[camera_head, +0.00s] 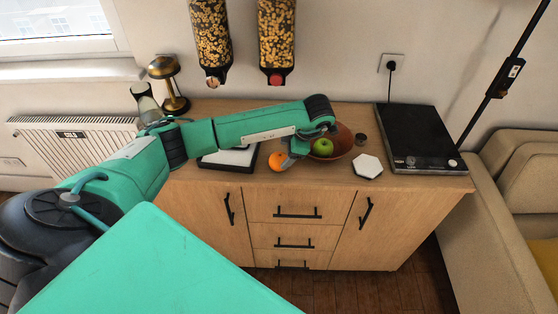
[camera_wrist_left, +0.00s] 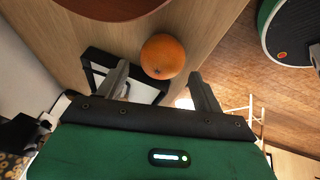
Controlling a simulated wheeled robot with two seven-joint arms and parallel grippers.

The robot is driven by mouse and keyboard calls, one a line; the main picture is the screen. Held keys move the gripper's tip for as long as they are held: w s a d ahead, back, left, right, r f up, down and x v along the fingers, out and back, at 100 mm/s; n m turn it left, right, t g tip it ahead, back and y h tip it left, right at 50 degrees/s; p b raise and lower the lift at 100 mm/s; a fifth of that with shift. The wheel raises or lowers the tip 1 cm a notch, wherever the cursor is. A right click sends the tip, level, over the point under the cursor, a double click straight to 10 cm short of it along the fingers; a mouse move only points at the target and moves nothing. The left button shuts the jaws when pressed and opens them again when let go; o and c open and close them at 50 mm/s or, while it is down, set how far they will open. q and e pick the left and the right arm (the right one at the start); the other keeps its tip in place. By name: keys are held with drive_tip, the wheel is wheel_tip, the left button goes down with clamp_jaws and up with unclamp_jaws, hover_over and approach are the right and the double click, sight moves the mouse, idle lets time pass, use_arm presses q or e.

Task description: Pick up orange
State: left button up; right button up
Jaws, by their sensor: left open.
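The orange (camera_head: 278,161) sits on the wooden sideboard top, left of a brown bowl. It also shows in the left wrist view (camera_wrist_left: 163,57), a little beyond the fingertips and between their lines. My left gripper (camera_head: 293,153) reaches in from the left over the sideboard and is just right of the orange in the head view. In the left wrist view its two fingers (camera_wrist_left: 160,78) are spread apart with nothing between them. The orange looks free of both fingers. My right gripper is not seen.
The brown bowl (camera_head: 345,142) holding a green apple (camera_head: 322,147) stands close to the gripper. A white hexagonal piece (camera_head: 367,166), a small dark jar (camera_head: 361,139) and a black hob (camera_head: 418,134) lie to the right. A black-framed tray (camera_head: 229,159) is left of the orange.

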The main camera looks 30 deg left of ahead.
sight(283, 157)
use_arm(q)
drive_tip(key=shift+s+a+f+p, duration=0.1)
drive_tip(key=shift+a+f+p, duration=0.05)
drive_tip(key=shift+f+p, duration=0.15)
drive_tip(key=p+x, duration=0.1)
drive_tip(key=x, duration=0.2)
drive_tip(key=shift+f, duration=0.3)
drive_tip(key=shift+a+f, duration=0.15)
drive_tip(key=shift+f, duration=0.25)
drive_tip(key=c, duration=0.8)
drive_tip(key=shift+r, duration=0.1)
